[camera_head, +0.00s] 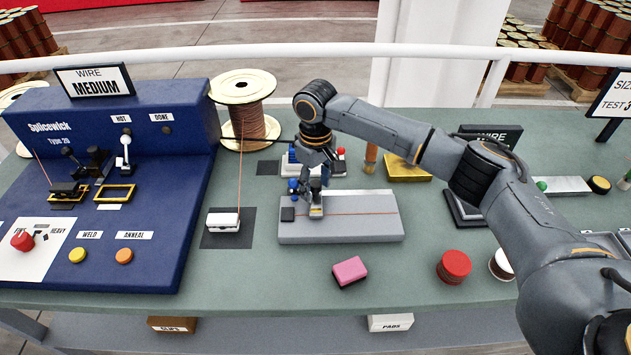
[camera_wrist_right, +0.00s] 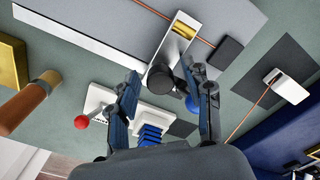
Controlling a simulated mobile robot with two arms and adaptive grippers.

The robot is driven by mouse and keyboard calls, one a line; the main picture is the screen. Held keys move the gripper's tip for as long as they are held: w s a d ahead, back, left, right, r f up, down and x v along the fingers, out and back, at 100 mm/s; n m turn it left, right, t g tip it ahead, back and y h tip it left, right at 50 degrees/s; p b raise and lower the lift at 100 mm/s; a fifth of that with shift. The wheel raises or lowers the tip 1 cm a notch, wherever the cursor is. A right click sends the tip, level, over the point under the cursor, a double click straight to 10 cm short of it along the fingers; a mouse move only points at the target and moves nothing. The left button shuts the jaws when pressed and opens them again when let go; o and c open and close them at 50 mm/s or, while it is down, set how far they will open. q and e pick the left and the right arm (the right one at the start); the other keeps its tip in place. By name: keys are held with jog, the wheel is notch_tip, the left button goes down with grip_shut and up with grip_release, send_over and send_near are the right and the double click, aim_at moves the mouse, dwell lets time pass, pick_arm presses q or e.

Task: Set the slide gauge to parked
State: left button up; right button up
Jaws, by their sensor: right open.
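The slide gauge looks to be the silver carriage with a brass-coloured window (camera_wrist_right: 181,32) and a round black knob (camera_wrist_right: 160,82). It sits on a long grey plate (camera_head: 365,228), crossed by a copper wire, and its silver end shows in the head view (camera_head: 316,211). My right gripper (camera_head: 312,180) is above the far edge of the plate. In the right wrist view its open fingers (camera_wrist_right: 166,98) stand to either side of the knob's end; I cannot tell whether they touch it. My left gripper is not in view.
A blue ball (camera_wrist_right: 191,103) is close to one finger. A black block (camera_head: 288,214) sits at the plate's left end. A white base with a red ball (camera_head: 341,153) stands behind the gripper. A pink block (camera_head: 350,271) lies in front. The blue Splicewick machine (camera_head: 150,215) stands left.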

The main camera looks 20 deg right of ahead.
grip_shut()
jog(key=shift+s+d+r+p, duration=0.1)
jog(key=shift+d+r+p, duration=0.05)
jog(key=shift+d+p, duration=0.35)
jog(key=s+d+p, duration=0.1)
jog(key=d+p, duration=0.1)
jog(key=d, duration=0.2)
jog(key=s+d+p, duration=0.1)
jog(key=d+p, duration=0.2)
jog(key=d, duration=0.2)
jog(key=s+d+p, duration=0.2)
jog(key=d+p, duration=0.1)
jog(key=d, duration=0.1)
jog(key=shift+d, duration=0.4)
jog(key=shift+s+d, duration=0.2)
jog(key=shift+d, duration=0.55)
jog(key=shift+c, duration=0.5)
grip_release()
jog(key=shift+o, duration=0.5)
jog(key=shift+d, duration=0.1)
